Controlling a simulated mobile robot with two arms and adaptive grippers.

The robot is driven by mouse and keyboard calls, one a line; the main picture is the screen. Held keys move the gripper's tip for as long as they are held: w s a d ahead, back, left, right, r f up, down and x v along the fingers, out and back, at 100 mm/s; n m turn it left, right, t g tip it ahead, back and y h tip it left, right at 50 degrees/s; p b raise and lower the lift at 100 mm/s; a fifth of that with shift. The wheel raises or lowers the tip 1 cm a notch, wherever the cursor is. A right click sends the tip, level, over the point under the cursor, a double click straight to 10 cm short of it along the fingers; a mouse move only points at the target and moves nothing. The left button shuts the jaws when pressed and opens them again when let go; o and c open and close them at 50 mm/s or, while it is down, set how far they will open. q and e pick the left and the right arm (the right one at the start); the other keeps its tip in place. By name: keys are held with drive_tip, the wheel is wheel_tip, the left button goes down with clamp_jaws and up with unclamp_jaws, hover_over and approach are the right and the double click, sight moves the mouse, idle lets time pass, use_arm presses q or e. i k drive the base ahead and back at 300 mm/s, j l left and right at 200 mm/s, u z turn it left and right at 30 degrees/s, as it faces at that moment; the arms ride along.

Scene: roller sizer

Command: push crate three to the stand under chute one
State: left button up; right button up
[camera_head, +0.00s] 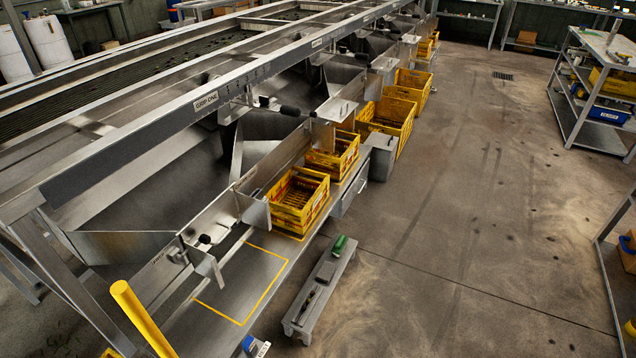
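Several yellow crates stand in a row along the sizer's front. The nearest crate (300,212) sits upright on a long metal shelf, with a second crate (334,160) just behind it. A larger crate (392,113) and another crate (414,84) stand farther back. I cannot read which is crate three. A bare patch with a yellow outline (245,320) lies on the shelf in front of the nearest crate. A metal chute (120,246) with a small, unreadable label opens beside that patch. Neither of my grippers shows.
A low grey bench (328,283) with a green object (339,244) and dark tools stands right beside the shelf. A yellow post (140,318) rises at the lower left. The concrete floor (450,220) is wide and clear. A metal rack (592,100) stands at the right.

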sight(318, 196)
drive_tip(key=i+l+z, duration=0.3)
drive_tip(key=i+l, duration=0.2)
drive_tip(key=i+l+z, duration=0.65)
drive_tip(key=i, duration=0.45)
drive_tip(key=i+u, duration=0.2)
drive_tip(key=i, duration=0.3)
drive_tip(key=i+l+u, duration=0.2)
drive_tip(key=i, duration=0.35)
drive_tip(key=i+l+u, duration=0.2)
drive_tip(key=i, duration=0.3)
drive_tip(key=i+j+u, duration=0.15)
drive_tip(key=i+u, duration=0.15)
drive_tip(key=u, duration=0.15)
drive_tip(key=i+u, duration=0.35)
drive_tip(key=u, duration=0.15)
drive_tip(key=i+u, duration=0.45)
drive_tip(key=k+l, duration=0.05)
drive_tip(key=k, duration=0.05)
